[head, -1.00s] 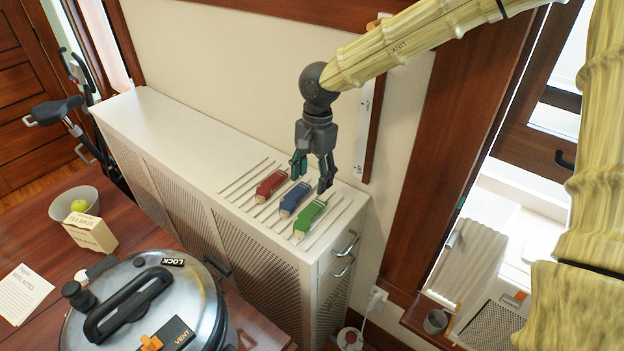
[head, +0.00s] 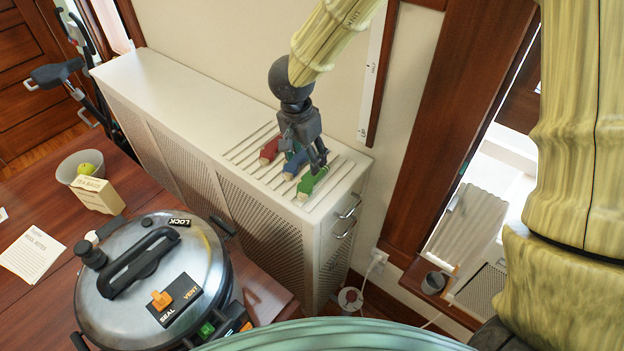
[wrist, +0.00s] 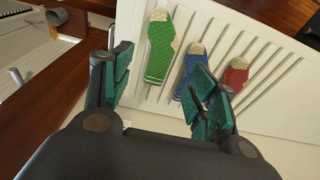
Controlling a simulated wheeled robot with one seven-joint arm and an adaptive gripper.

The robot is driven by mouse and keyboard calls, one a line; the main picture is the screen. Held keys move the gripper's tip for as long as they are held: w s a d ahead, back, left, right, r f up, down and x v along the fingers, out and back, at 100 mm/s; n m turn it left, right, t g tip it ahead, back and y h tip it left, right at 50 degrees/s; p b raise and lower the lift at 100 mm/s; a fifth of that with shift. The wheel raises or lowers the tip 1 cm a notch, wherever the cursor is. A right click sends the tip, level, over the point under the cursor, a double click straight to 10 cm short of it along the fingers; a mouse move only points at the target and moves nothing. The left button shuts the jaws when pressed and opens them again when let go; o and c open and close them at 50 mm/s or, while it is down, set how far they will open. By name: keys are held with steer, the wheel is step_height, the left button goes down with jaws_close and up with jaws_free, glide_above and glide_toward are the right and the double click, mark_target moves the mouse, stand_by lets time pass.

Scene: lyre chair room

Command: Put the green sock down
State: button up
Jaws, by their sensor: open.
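The green sock (head: 313,183) lies flat on the slatted top of a white radiator cover (head: 170,95), near its right end. In the wrist view the green sock (wrist: 160,48) lies just beyond the open fingers, nearer the left one. A blue sock (wrist: 188,72) and a red sock (wrist: 236,76) lie beside it to the right; the right finger partly covers the blue one. My gripper (head: 304,163) is open and empty above the socks, partly hiding the red sock (head: 270,150) and blue sock (head: 291,165) in the head view. I see no contact with the green sock.
A pressure cooker (head: 205,250) stands on the wooden table (head: 40,205) in front, with a bowl (head: 72,165) and a tea bag box (head: 98,195) to the left. A wall is close behind the cover. The cover's left top is clear.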

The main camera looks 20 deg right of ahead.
mark_target(312, 178)
steer(key=f, duration=0.3)
steer(key=shift+w+d+f, duration=0.2)
steer(key=shift+f, duration=0.1)
steer(key=shift+w+d+f+p, duration=0.15)
steer(key=shift+d+f+p, duration=0.15)
steer(key=shift+f+p, duration=0.4)
steer(key=shift+w+d+f+p, duration=0.1)
steer(key=shift+d+f+p, duration=0.25)
steer(key=shift+f, duration=0.5)
steer(key=shift+f+p, duration=0.3)
steer(key=shift+f, duration=0.9)
steer(key=shift+d, duration=0.1)
steer(key=c, duration=0.7)
steer(key=shift+w+r, duration=0.1)
steer(key=shift+c, duration=0.2)
